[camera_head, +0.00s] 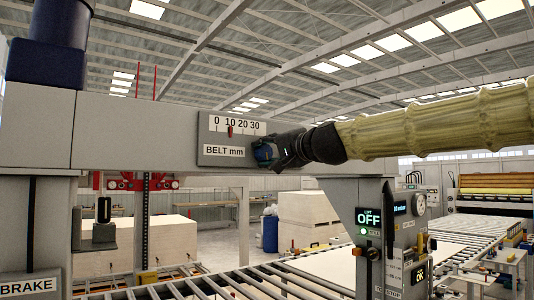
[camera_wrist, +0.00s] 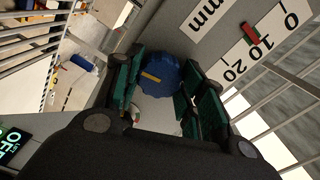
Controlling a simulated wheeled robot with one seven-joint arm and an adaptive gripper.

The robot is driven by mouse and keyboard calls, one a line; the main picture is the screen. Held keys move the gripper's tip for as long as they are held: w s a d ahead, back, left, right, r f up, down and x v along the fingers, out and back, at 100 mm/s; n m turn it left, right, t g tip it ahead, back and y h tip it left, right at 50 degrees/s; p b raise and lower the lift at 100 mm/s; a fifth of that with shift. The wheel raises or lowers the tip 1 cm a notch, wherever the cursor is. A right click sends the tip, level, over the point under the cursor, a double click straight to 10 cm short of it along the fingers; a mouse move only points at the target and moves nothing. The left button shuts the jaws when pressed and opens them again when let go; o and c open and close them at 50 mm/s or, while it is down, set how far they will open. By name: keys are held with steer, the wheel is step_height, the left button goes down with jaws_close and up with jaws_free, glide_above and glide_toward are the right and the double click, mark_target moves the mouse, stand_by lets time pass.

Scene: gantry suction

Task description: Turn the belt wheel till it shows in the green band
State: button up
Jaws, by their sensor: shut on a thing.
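The belt wheel is a blue knob with a yellow mark in the wrist view (camera_wrist: 160,80); in the head view a bit of its blue (camera_head: 262,154) shows at my gripper. My gripper (camera_head: 272,153) is shut on the wheel, with its dark green fingers on either side of it in the wrist view (camera_wrist: 163,92). The belt scale (camera_head: 240,125), marked 0 to 30, is just left of and above the wheel. Its red pointer (camera_head: 229,131) stands near 10. In the wrist view the pointer (camera_wrist: 252,32) is red with a little green beside it; the band's extent is unclear.
A grey beam (camera_head: 130,130) carries the scale plate. A post with a lit "OFF" display (camera_head: 368,219) stands below my arm. A roller conveyor (camera_head: 240,285) runs underneath, and a BRAKE label (camera_head: 30,284) is at lower left.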

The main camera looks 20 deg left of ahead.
steer(key=o, duration=1)
steer(key=shift+w+d+r, duration=0.1)
steer(key=shift+w+d, duration=0.05)
steer(key=shift+s, duration=0.2)
steer(key=v, duration=1.1)
steer(key=shift+s+d, duration=0.15)
steer(key=shift+d, duration=0.2)
